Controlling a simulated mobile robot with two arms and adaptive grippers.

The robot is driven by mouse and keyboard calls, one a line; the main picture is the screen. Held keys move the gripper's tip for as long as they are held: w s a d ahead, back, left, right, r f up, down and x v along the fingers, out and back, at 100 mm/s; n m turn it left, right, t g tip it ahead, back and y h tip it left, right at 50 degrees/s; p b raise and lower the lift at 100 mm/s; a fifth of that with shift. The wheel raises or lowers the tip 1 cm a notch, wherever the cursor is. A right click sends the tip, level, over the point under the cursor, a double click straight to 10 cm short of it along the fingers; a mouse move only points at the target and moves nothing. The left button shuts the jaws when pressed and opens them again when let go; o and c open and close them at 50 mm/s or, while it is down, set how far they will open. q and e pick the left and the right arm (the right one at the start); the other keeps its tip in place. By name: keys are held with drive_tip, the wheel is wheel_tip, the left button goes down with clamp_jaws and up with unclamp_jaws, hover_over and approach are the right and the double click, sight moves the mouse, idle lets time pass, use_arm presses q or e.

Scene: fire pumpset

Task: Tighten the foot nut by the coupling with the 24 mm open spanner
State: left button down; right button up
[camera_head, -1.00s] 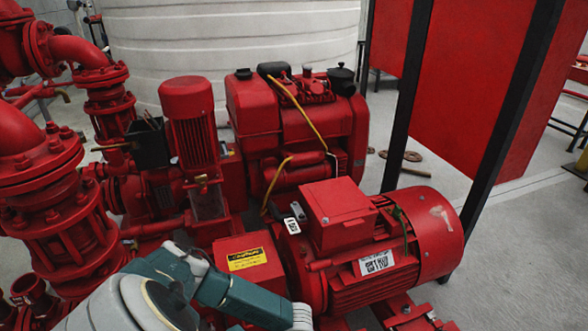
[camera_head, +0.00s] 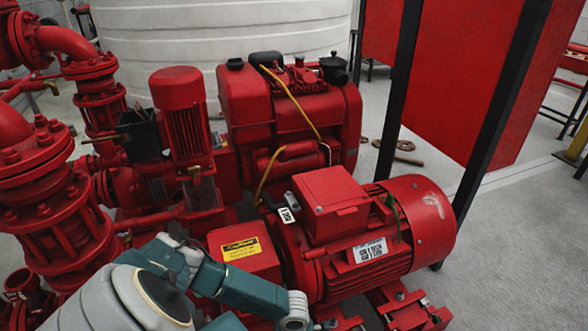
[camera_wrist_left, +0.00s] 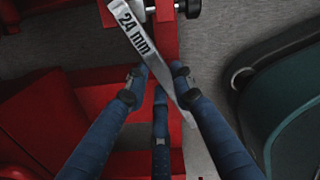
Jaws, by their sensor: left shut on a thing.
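In the left wrist view my left gripper (camera_wrist_left: 158,74) is shut on the grey open spanner (camera_wrist_left: 137,36), marked 24 mm. The spanner slants between the blue fingers, and its upper end runs out of the picture, so its jaw is hidden. A metal bolt or nut with a dark round end (camera_wrist_left: 188,8) shows at the top, right of the spanner; I cannot tell whether they touch. In the head view the red motor (camera_head: 365,235) stands on red feet with bolts (camera_head: 400,296). The coupling guard (camera_head: 245,255) with a yellow label is left of it. My right gripper is not in view.
The red engine (camera_head: 290,120), a small vertical pump motor (camera_head: 183,110) and flanged pipes (camera_head: 45,180) crowd the back and left. Black posts (camera_head: 400,90) stand behind the motor. Clear grey floor (camera_head: 520,240) lies at the right.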

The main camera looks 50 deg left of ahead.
use_arm(q)
drive_tip(key=shift+w+b, duration=0.55)
drive_tip(key=shift+w, duration=0.6)
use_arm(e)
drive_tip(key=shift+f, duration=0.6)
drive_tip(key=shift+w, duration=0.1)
use_arm(q)
drive_tip(key=shift+w, duration=0.2)
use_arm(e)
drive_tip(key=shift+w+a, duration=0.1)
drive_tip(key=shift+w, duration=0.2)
use_arm(q)
drive_tip(key=shift+w+a+b, duration=0.1)
drive_tip(key=shift+w+b, duration=0.5)
drive_tip(key=shift+w, duration=0.2)
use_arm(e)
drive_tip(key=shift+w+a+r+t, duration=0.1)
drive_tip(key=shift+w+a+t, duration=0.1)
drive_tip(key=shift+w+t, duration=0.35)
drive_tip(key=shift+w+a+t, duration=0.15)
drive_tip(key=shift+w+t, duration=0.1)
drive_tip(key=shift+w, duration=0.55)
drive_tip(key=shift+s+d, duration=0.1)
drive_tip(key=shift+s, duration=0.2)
use_arm(q)
drive_tip(key=shift+d, duration=0.2)
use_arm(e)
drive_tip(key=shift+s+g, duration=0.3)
